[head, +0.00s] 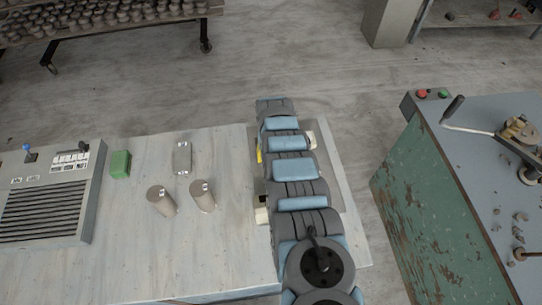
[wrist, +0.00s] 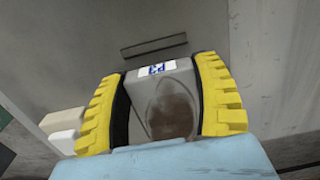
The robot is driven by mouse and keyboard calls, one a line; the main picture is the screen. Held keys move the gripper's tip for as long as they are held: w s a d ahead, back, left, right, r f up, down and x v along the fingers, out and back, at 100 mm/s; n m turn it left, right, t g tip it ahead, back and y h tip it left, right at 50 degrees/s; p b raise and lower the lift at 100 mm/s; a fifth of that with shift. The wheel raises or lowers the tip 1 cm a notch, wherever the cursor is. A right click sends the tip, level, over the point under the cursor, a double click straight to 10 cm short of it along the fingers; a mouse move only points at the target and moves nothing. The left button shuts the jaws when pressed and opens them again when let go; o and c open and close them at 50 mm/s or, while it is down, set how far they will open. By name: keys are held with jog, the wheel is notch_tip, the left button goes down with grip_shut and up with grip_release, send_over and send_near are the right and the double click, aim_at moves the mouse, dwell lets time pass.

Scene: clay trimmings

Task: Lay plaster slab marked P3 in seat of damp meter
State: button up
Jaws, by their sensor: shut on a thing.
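The plaster slab marked P3 (wrist: 176,86) is between the yellow fingers of my gripper (wrist: 160,72) in the wrist view. It is grey, with a white label in blue print at its far end and a brown oval patch on its face. My gripper is shut on it. Beyond the slab is a grey surface with a dark slot (wrist: 154,46). In the head view my arm hides the slab and most of the gripper; a bit of yellow finger (head: 259,157) shows. I cannot tell for sure which thing is the damp meter.
A grey slatted unit (head: 45,215) with a blue knob stands at the table's left. A green block (head: 120,164), a small grey plate (head: 183,157) and two clay-coloured cylinders (head: 161,200) (head: 202,195) stand nearby. A grey board (head: 335,185) lies under my arm. A green cabinet (head: 440,220) stands right.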

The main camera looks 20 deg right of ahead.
jog(key=shift+f+b, duration=0.45)
jog(key=shift+f, duration=0.2)
jog(key=o, duration=1.2)
jog(key=shift+o, duration=0.2)
jog(key=shift+r, duration=0.1)
jog(key=shift+r+p, duration=1.4)
jog(key=shift+r, duration=0.95)
notch_tip(320, 180, up, 8)
jog(key=shift+r, duration=0.2)
